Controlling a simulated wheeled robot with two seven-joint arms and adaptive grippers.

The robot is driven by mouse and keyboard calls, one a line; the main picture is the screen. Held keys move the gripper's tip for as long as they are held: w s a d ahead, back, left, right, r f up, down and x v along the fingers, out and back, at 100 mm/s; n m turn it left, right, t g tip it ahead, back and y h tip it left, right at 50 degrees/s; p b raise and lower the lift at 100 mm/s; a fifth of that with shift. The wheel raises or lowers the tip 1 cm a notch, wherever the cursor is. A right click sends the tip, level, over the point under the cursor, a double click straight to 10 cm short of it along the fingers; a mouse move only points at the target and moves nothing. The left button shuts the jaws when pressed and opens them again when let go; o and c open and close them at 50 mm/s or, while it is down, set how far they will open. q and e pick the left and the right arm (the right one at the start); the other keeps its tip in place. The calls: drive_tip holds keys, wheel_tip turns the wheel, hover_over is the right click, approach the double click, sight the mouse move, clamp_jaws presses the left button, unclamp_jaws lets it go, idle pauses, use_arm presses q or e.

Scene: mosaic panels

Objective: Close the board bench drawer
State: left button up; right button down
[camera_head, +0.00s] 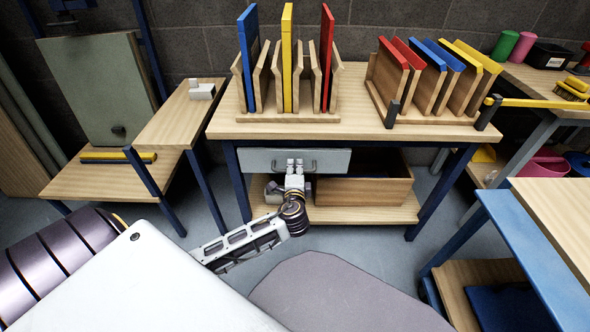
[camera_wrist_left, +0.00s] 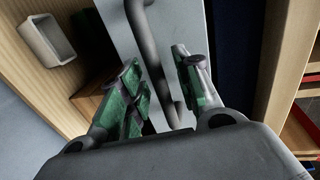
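The board bench (camera_head: 225,125) stands ahead. Its grey drawer front (camera_head: 335,160) with a dark bar handle (camera_head: 313,168) is under the top, on the left half. How far the drawer is pulled out is hard to tell. My left gripper (camera_head: 295,163) is in front of the handle, partly covering it. In the left wrist view the open green-padded fingers (camera_wrist_left: 165,85) stand either side of the handle (camera_wrist_left: 152,50), with gaps showing and no clear grip. The drawer front (camera_wrist_left: 193,20) is just beyond them. My right gripper is in neither view.
A wooden box (camera_head: 370,191) sits on the bench's lower shelf, right of my gripper. Racks of coloured boards (camera_head: 285,117) stand on the top. A blue-edged table (camera_head: 530,245) is close on the right. A side bench (camera_head: 165,125) stands left.

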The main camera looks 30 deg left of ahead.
sight(295, 161)
use_arm(q)
clamp_jaws()
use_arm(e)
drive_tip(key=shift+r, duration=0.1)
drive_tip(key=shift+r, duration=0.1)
use_arm(q)
drive_tip(key=shift+w+a+r+p, duration=0.1)
drive_tip(key=shift+w+a+p, duration=0.1)
drive_tip(key=shift+w+a, duration=0.25)
drive_tip(key=shift+w+a+p, duration=0.2)
drive_tip(key=shift+w, duration=0.35)
drive_tip(key=shift+w+a, duration=0.35)
drive_tip(key=shift+w, duration=0.25)
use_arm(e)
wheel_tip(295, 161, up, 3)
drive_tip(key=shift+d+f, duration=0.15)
use_arm(q)
drive_tip(key=shift+w+a, duration=0.1)
